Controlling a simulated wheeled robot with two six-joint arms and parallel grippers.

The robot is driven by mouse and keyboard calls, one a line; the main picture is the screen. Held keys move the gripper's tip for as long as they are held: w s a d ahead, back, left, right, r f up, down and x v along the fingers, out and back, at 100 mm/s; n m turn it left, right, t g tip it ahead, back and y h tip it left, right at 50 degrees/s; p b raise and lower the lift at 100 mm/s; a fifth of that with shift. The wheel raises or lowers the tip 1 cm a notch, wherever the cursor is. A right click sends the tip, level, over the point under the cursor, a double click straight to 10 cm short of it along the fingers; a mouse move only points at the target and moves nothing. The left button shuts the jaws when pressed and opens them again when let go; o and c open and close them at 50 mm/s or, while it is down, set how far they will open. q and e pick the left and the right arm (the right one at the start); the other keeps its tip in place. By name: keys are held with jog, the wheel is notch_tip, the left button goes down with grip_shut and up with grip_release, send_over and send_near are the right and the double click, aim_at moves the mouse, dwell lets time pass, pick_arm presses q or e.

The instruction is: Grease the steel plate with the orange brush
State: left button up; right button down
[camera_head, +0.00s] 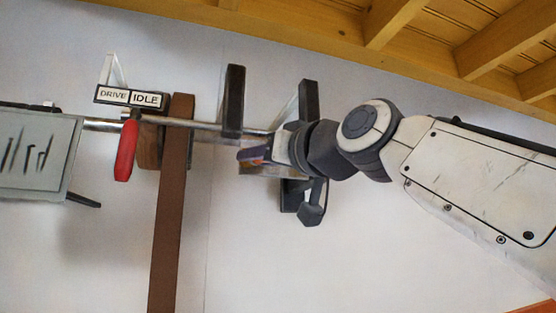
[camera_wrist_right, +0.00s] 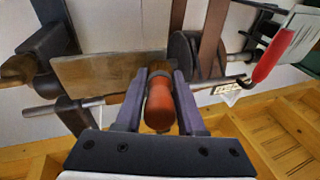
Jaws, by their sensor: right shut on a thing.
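My right gripper (camera_head: 250,157) reaches in from the right in the head view, in front of the shaft brackets on the wall. In the right wrist view its two purple fingers (camera_wrist_right: 159,105) are shut on an orange-brown, round-ended thing (camera_wrist_right: 158,103). This may be the brush's handle; I see no bristles. A small bit of orange (camera_head: 256,161) shows at the fingertips in the head view. I cannot identify the steel plate for sure. A grey panel (camera_head: 35,150) with dark streaks is at the far left. My left gripper is not in view.
A steel shaft (camera_head: 205,124) runs along the wall through dark brackets (camera_head: 234,100). A brown belt (camera_head: 168,230) hangs down. A red-handled lever (camera_head: 125,150) hangs below the DRIVE/IDLE sign (camera_head: 130,97). Wooden beams (camera_head: 400,22) cross above. The lower wall is clear.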

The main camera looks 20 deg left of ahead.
jog(key=shift+s+a, duration=0.35)
jog(key=shift+a, duration=0.15)
jog(key=shift+r+p, duration=0.5)
jog(key=shift+p, duration=0.1)
jog(key=shift+w+d+f+b, duration=0.15)
jog(key=shift+w+d+b, duration=0.15)
jog(key=shift+d, duration=0.05)
jog(key=shift+w+d+b, duration=0.65)
jog(key=shift+w+d, duration=3.05)
jog(key=shift+d, duration=1.85)
jog(key=shift+s+a+p, duration=0.2)
jog(key=shift+s+a, duration=1.15)
jog(key=shift+a, duration=0.6)
jog(key=shift+s+a+p, duration=0.15)
jog(key=shift+s+a, duration=1.2)
jog(key=shift+a, duration=0.65)
jog(key=shift+s+a+p, duration=0.2)
jog(key=shift+s+a, duration=1.15)
jog(key=shift+a, duration=0.6)
